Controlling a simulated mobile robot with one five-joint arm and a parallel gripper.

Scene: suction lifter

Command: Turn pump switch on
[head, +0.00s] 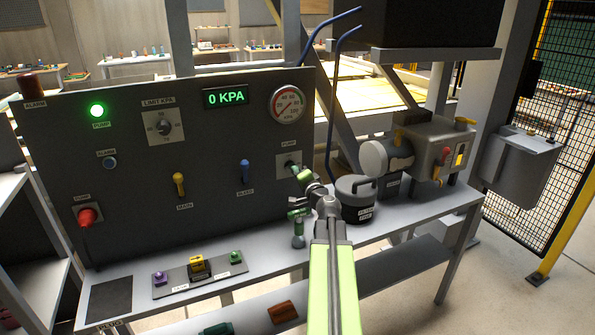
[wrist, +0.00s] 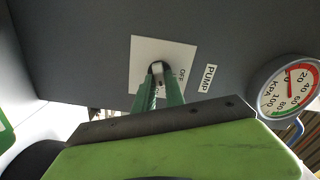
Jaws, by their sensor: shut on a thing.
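The pump switch (head: 291,164) sits on a white plate at the right of the dark panel, under a PUMP label. In the wrist view its plate (wrist: 142,58) shows the word OFF; the other marking is mostly hidden. My gripper (head: 300,173) reaches up to the switch from the front right. In the wrist view its green fingers (wrist: 158,76) are shut on the grey switch knob (wrist: 157,67). The knob's exact turn is hard to tell behind the fingers. The green PUMP lamp (head: 97,110) is lit, and the display (head: 226,97) reads 0 KPA.
A pressure gauge (head: 287,104) is above the switch. A yellow MAIN lever (head: 179,183) and a blue BLEED lever (head: 244,171) stand to its left. A dark canister (head: 355,197) is close to the right of my arm. A red knob (head: 87,216) is far left.

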